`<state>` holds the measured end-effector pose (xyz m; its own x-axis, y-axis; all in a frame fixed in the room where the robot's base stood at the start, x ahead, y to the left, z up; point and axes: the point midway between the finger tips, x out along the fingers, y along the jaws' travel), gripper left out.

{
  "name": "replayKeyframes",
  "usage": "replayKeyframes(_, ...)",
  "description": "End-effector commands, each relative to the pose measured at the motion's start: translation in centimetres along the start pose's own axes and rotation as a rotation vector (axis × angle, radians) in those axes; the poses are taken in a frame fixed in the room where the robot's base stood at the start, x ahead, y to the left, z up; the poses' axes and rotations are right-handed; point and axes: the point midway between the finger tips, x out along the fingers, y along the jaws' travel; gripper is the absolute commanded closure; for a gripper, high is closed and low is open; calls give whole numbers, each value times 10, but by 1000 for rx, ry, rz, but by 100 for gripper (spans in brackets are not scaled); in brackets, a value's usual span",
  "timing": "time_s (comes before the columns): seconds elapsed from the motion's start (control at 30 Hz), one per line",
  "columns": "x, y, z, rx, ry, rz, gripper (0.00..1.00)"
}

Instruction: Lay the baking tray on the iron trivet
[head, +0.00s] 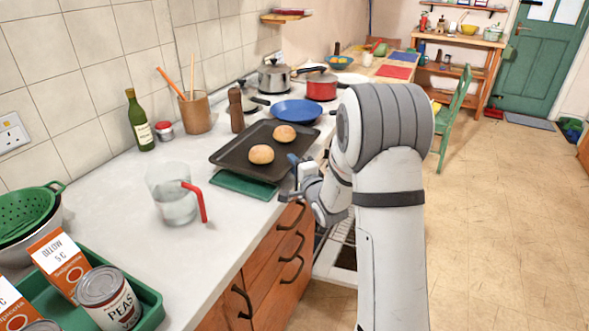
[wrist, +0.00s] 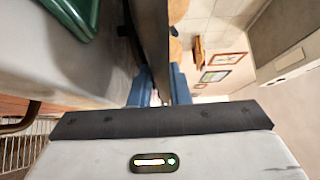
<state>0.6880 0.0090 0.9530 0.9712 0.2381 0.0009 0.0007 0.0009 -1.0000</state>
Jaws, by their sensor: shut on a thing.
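The dark baking tray (head: 233,157) carries two round buns (head: 284,133) and is over the counter, roughly level. My gripper (head: 295,165) is shut on its near right edge. In the wrist view the tray (wrist: 154,40) is a dark strip seen edge-on between the blue fingers (wrist: 160,88), with a gap between it and the counter. A small dark shape (wrist: 126,28) shows in that gap; I cannot tell whether it is the iron trivet. No trivet shows clearly in the head view, where the tray hides the counter beneath it.
A glass jug with a red handle (head: 175,195) stands in front. An open oven with a rack (head: 338,252) is below my arm.

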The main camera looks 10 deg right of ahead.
Motion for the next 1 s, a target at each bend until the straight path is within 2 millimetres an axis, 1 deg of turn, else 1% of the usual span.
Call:
replayKeyframes(0.03,0,8,0,1,0,-1,100)
replayKeyframes(0.1,0,13,0,0,0,-3,100)
replayKeyframes(0.3,0,12,0,-1,0,-5,100)
replayKeyframes(0.43,0,15,0,-1,-1,-5,100)
replayKeyframes(0.47,0,17,1,-1,-1,-1,83)
replayKeyframes(0.57,0,16,1,0,-1,-1,75)
replayKeyframes(0.8,0,16,1,0,-1,0,75)
replayKeyframes(0.9,0,12,1,0,-2,0,75)
replayKeyframes(1.0,-14,15,0,0,0,1,75)
